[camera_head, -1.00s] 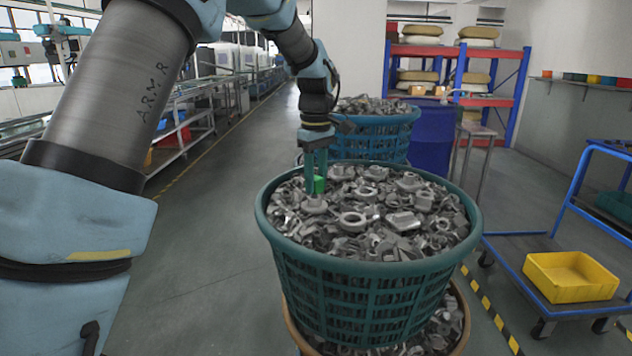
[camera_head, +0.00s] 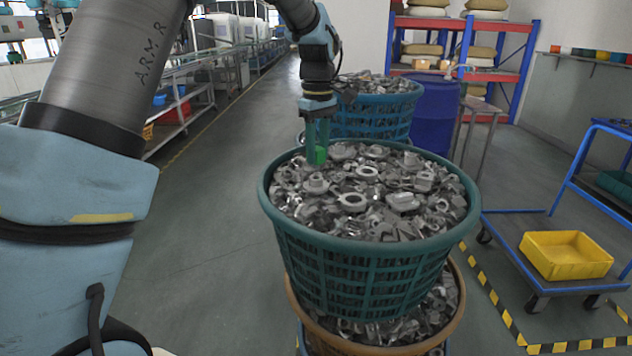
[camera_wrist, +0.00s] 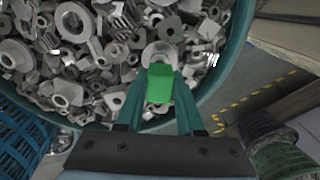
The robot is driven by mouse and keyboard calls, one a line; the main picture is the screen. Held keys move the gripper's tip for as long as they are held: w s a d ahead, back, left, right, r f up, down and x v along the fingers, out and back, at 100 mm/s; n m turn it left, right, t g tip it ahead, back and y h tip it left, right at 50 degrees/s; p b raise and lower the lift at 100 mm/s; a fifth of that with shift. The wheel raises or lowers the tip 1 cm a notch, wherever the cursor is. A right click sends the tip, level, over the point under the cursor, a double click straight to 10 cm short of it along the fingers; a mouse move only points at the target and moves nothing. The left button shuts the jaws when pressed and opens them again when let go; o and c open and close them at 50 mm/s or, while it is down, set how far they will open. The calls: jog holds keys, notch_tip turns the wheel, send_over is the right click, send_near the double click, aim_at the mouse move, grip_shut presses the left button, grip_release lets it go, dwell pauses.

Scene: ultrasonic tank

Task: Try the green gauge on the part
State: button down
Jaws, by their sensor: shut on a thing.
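The green gauge (camera_head: 320,155) is a small bright green block held between the fingers of my gripper (camera_head: 318,148). It also shows in the wrist view (camera_wrist: 159,84), between the two teal fingers (camera_wrist: 160,100). A round flanged part (camera_head: 316,184) lies just below the gauge in the head view. In the wrist view a round part (camera_wrist: 159,54) shows right beyond the gauge's end. A small gap seems to separate them; I cannot tell its size.
The teal basket stands on an orange-rimmed basket (camera_head: 455,310) of parts. A blue basket (camera_head: 370,122) of parts and a blue drum (camera_head: 435,115) stand behind. A yellow bin (camera_head: 565,255) sits on a blue cart at right. The aisle floor (camera_head: 215,200) at left is clear.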

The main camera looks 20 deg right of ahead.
jog(key=shift+r, duration=0.25)
notch_tip(320, 180, up, 4)
jog(key=p, duration=0.3)
jog(key=shift+r+p, duration=0.1)
jog(key=shift+p, duration=0.25)
